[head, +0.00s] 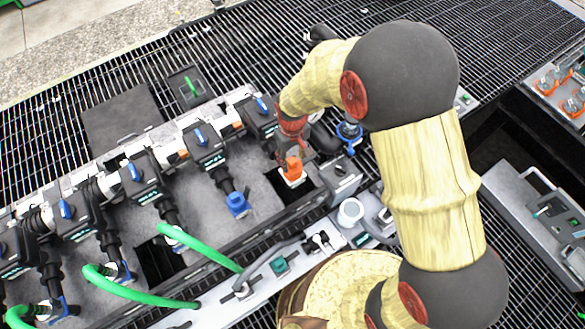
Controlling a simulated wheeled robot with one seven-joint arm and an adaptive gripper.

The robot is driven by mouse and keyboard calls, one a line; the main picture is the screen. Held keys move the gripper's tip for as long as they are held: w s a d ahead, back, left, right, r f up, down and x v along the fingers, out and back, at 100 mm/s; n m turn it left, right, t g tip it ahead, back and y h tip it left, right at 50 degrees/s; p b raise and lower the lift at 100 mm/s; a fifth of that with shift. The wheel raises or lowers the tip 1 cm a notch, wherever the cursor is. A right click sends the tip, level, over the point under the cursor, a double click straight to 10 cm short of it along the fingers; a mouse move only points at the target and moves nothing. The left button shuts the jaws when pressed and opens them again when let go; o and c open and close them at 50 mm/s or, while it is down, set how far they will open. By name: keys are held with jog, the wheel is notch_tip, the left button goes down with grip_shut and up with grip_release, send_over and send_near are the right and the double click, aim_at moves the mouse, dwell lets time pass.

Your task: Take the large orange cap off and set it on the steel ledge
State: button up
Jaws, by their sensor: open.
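The large orange cap (293,173) sits at the lower end of the rightmost black valve branch of the manifold, near the middle of the head view. My gripper (290,158) comes down over it from above and partly hides its upper side. The gripper is open, with its fingers at or just above the cap. I cannot tell whether they touch it. The steel ledge (215,307) is the light grey strip running diagonally in front of the manifold, below and to the right of the cap.
A blue cap (237,204) is on the branch to the left. Green hoses (205,250) arch from other branches over to the ledge. The ledge carries a handle bar (270,263), a white round part (351,211) and small fittings. A grey case (540,215) lies at right.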

aim_at(293, 167)
notch_tip(293, 167, down, 3)
jog(key=shift+r, duration=0.2)
jog(key=shift+r, duration=0.1)
grip_shut()
dwell(0.5)
